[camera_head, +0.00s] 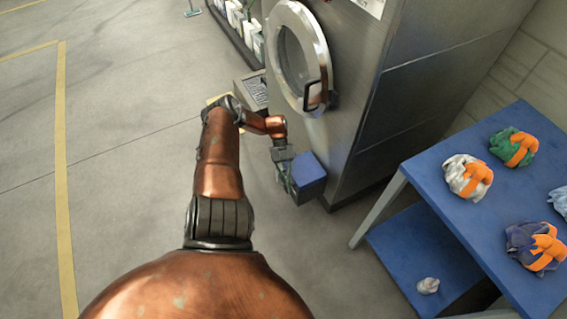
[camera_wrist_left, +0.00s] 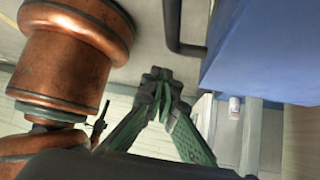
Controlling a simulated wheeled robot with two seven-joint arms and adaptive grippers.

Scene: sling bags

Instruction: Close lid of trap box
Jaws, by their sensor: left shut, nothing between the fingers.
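A blue box-shaped thing (camera_head: 309,170) shows low at the front of the grey machine, just right of my left gripper (camera_head: 288,184). A large blue face (camera_wrist_left: 265,50) fills the upper right of the left wrist view. I take it for the trap box, but its lid cannot be told apart clearly. My left gripper also shows in the left wrist view (camera_wrist_left: 160,80), with its green fingers together and empty. It is beside the blue face; whether it touches cannot be told. My right gripper is not in view.
The grey machine (camera_head: 365,80) with a round door (camera_head: 297,60) stands behind the arm. A grey grilled box (camera_head: 255,92) is at its left. A blue table (camera_head: 450,215) with several bundled bags stands at the right. The floor at left is clear.

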